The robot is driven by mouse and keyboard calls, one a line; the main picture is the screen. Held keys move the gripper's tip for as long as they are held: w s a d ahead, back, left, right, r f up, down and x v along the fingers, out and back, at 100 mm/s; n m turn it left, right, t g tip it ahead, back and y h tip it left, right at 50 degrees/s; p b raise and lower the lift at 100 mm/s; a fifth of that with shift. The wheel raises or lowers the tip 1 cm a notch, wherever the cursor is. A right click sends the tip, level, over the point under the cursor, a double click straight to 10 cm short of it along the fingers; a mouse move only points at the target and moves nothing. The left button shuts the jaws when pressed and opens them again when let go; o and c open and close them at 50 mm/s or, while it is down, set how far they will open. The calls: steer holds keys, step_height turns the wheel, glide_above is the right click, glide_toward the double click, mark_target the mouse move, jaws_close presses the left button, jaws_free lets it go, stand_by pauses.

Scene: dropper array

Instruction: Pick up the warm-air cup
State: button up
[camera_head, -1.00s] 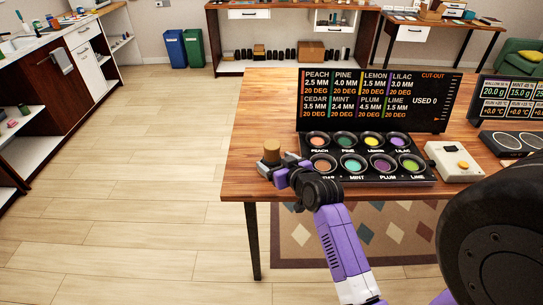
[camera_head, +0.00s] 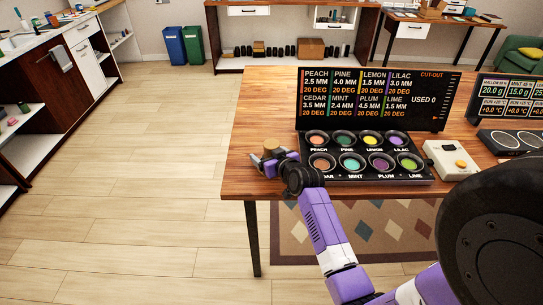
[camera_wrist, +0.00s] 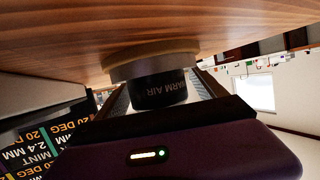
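The warm-air cup (camera_wrist: 160,90) shows in the wrist view as a dark cylinder lettered "WARM AIR" with a wider tan-grey part against the wooden surface. In the head view the cup (camera_head: 271,148) stands at the left front of the table, its lower part hidden by my gripper. My gripper (camera_head: 268,162) is low over the table at the cup. In the wrist view my gripper's fingers (camera_wrist: 162,92) lie on either side of the cup, with narrow gaps appearing between them and it. They look open; contact is not clear.
The wooden table (camera_head: 255,110) is clear behind and left of the cup. A black dropper tray (camera_head: 425,180) with coloured wells stands close right, before an upright display board (camera_head: 312,112). A white box with a yellow button (camera_head: 446,160) is farther right.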

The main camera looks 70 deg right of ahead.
steer(key=c, duration=1.4)
steer(key=shift+r, duration=0.1)
steer(key=shift+c, duration=1)
